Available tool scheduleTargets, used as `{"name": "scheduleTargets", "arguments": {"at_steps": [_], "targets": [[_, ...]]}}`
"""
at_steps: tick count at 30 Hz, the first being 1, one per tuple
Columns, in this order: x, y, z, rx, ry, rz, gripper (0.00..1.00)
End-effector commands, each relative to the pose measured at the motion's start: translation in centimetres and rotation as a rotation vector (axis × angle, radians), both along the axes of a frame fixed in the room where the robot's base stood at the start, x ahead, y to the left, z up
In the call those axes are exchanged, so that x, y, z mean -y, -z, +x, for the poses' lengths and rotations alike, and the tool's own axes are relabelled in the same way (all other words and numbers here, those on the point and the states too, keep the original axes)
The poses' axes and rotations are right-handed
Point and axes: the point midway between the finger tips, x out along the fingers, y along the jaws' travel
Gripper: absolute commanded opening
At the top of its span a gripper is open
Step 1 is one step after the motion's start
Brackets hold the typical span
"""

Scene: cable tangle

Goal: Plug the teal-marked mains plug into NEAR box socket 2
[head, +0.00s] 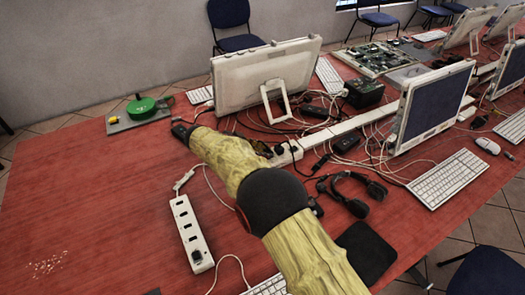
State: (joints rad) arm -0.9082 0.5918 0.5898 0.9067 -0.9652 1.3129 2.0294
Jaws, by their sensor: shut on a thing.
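A white socket box (187,226) lies on the red table left of my arm, nearest to me. It has several dark sockets in a row, and a dark block sits at its front end. No socket numbers are legible. A cable joins its far end. The dark end of my arm, where my gripper (182,131) is, shows beyond the box, above the table. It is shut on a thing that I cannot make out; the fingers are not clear. I see no teal mark on any plug. Another white socket strip (288,154) lies behind my forearm with dark plugs on it.
A green round object (140,107) on a grey plate lies at the far left. A monitor (265,78), headphones (352,192), a keyboard (448,176) and tangled cables crowd the middle and right. The table's left part is mostly bare.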

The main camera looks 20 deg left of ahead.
Motion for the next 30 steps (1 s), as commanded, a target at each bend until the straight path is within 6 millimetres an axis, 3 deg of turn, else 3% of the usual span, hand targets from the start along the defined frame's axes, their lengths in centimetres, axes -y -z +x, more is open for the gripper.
{"name": "scheduleTargets", "arguments": {"at_steps": [9,10,20,30], "targets": [[0.03,0.52,-0.04,-0.002,0.0,0.0,0.0],[0.02,0.54,-0.05,-0.002,0.0,0.0,0.26],[0.01,0.45,-0.03,-0.001,0.001,0.0,0.45],[-0.07,0.35,-0.09,-0.001,0.0,0.001,0.46]]}}
